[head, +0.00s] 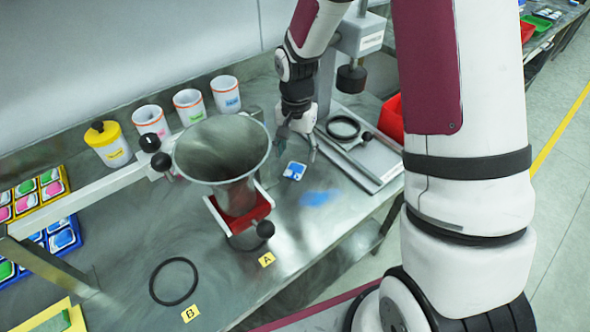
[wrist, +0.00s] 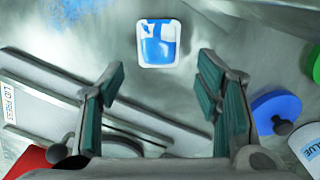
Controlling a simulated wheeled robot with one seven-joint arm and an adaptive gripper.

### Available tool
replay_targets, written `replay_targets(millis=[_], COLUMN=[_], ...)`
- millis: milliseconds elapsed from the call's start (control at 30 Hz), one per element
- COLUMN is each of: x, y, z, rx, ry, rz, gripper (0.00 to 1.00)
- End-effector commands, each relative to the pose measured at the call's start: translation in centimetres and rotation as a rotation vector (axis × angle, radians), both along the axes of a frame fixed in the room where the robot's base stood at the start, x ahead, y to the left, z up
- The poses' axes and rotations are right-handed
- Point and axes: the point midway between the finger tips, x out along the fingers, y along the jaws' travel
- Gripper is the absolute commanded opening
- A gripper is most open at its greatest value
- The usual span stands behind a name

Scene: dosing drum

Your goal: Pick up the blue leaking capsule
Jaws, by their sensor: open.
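The blue leaking capsule (head: 294,171) is a small white-edged square pack with blue in it, lying on the metal bench right of the funnel. In the wrist view the capsule (wrist: 158,43) shows at the top middle, blue below and partly white above. My gripper (head: 297,146) is open and empty, just behind the capsule in the head view. In the wrist view its two green-padded fingers (wrist: 160,80) stand apart, and the capsule lies beyond their tips, roughly between them. They do not appear to touch it. A blue smear (head: 318,198) lies on the bench in front of the capsule.
The funnel (head: 222,150) over a red piece stands left of the capsule. The lid press base (head: 362,150) is close on the right, with a red bin (head: 391,118) behind. White cups (head: 188,106) and a yellow canister (head: 107,144) line the back. Bench around ring B (head: 174,282) is clear.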

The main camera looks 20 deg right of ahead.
Motion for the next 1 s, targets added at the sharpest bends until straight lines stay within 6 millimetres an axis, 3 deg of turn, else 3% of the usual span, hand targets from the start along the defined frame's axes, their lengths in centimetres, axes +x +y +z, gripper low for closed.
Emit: replay_targets(millis=[267,567,733,1000], x=[-0.1,-0.1,-0.1,-0.1], y=[-0.1,-0.1,-0.2,-0.2], z=[-3.9,-4.4,-4.4,-4.3], rx=[0.001,0.0,0.0,0.0], ry=[0.004,0.001,0.001,0.001], rz=[0.001,0.0,0.0,0.0], gripper=[0.58,0.58,0.25,0.23])
